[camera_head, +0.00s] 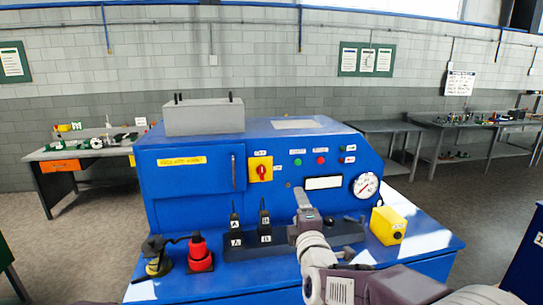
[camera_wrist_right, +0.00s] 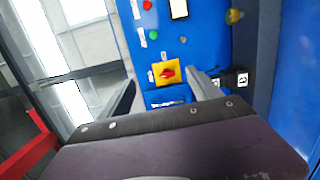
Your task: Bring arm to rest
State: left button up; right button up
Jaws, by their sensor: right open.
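My right arm reaches in from the lower right of the head view. Its gripper (camera_head: 303,203) is over the dark rack at the front of the blue machine, right of the tools. In the right wrist view the two fingers (camera_wrist_right: 165,92) stand apart with nothing between them. The blue machine (camera_head: 170,215) fills the middle of the head view, and its panel (camera_wrist_right: 200,40) lies beyond the fingers in the wrist view. My left gripper is not in view.
Two dark labelled tools (camera_head: 265,226) stand upright in the rack (camera_head: 348,238). A red item (camera_head: 199,252) and a black and yellow item (camera_head: 157,257) sit to their left. A yellow box (camera_head: 387,226) stands right of my gripper. The floor (camera_head: 440,205) at right is clear.

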jog(key=s+d+f+m+g+h, duration=0.1)
jog(key=s+d+f+m+g, duration=0.35)
jog(key=f, duration=0.55)
jog(key=s+d+f+m+g, duration=0.4)
jog(key=s+d+f, duration=0.2)
jog(key=f, duration=0.3)
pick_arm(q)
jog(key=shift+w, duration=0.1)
pick_arm(e)
jog(key=s+f+m+g, duration=0.4)
jog(key=s+m, duration=0.1)
jog(key=s, duration=0.4)
jog(key=s+f+m+g, duration=0.4)
jog(key=s+f+m, duration=0.1)
jog(key=s, duration=0.3)
jog(key=shift+s+f+m, duration=0.15)
jog(key=shift+s+m, duration=0.25)
jog(key=shift+m, duration=0.15)
